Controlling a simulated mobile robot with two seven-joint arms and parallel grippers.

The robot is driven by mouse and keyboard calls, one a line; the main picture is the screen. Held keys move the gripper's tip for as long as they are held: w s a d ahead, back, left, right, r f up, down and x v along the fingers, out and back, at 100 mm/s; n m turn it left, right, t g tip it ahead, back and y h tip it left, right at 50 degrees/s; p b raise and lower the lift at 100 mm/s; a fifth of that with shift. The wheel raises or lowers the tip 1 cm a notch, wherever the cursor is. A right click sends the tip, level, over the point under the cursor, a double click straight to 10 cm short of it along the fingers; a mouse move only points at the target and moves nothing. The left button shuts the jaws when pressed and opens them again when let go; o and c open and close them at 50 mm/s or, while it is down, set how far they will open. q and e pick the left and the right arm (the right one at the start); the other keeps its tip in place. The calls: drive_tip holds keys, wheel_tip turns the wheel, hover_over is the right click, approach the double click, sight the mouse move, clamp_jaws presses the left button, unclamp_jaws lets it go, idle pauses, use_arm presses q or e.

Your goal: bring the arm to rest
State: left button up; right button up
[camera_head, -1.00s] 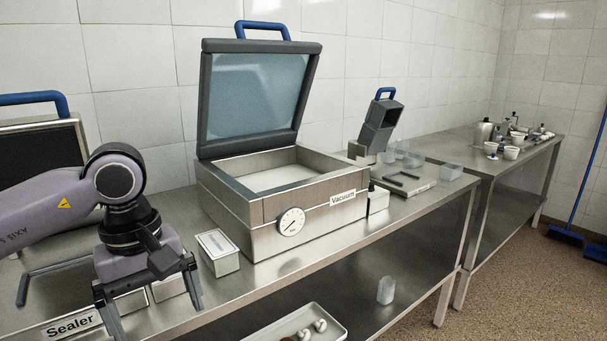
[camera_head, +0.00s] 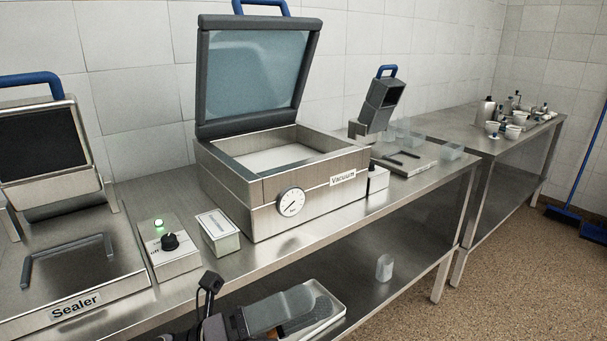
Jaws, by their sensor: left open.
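My left gripper (camera_head: 208,305) is low at the bottom edge of the head view, in front of the steel table's front edge and below its top. My right gripper is not in view.
On the table stand the sealer (camera_head: 125,270), a control box with a green light (camera_head: 172,262), a small labelled box (camera_head: 220,238) and the open vacuum machine (camera_head: 262,215). Clear containers (camera_head: 447,151) sit further right. A clear container (camera_head: 384,267) stands on the lower shelf.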

use_arm(q)
drive_tip(key=w+a+f+n+t+y, duration=0.2)
drive_tip(key=a+f+n+t+y, duration=0.45)
drive_tip(key=n, duration=0.65)
drive_tip(key=w+a+f+n+t+y, duration=0.2)
drive_tip(key=a+f+n+t+y, duration=0.2)
drive_tip(key=f+n+t+y, duration=0.65)
drive_tip(key=s+a+f+n+g+y, duration=0.1)
drive_tip(key=s+a+f+n+g, duration=0.3)
drive_tip(key=s+f+n, duration=0.3)
drive_tip(key=s+a+f+n+g+y, duration=0.2)
drive_tip(key=s+a+f+n+g, duration=0.3)
drive_tip(key=f, duration=0.4)
drive_tip(key=shift+s+a+f+n+g+y+p, duration=0.3)
drive_tip(key=shift+s+f+n+g+p, duration=0.25)
drive_tip(key=shift+s+n, duration=0.5)
drive_tip(key=shift+w+r, duration=0.2)
drive_tip(key=shift+w, duration=0.05)
